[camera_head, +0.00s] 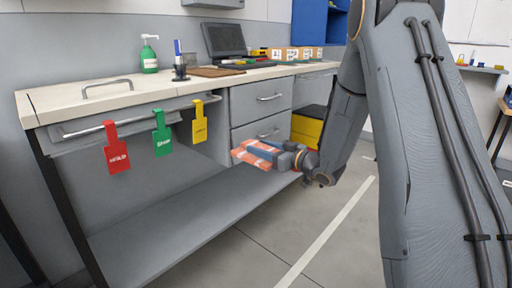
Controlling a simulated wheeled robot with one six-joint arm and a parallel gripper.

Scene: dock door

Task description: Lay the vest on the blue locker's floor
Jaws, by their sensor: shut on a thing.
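The vest (246,156) is a folded orange piece with pale stripes, in front of the workbench drawers. My gripper (268,155) is shut on the vest and holds it off the floor, level with the lower part of the drawers. Part of the vest is hidden by the jaws. A blue cabinet (311,22), likely the blue locker, stands behind the bench at the top of the view. Its upper part is cut off by the frame and partly hidden by my arm. Its floor cannot be made out.
The workbench (130,98) carries a green bottle (149,58), a monitor (225,40) and several small boxes. Red, green and yellow tags (162,134) hang from its rail. A yellow bin (306,128) stands beside the drawers. Grey floor (255,255) is open in front.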

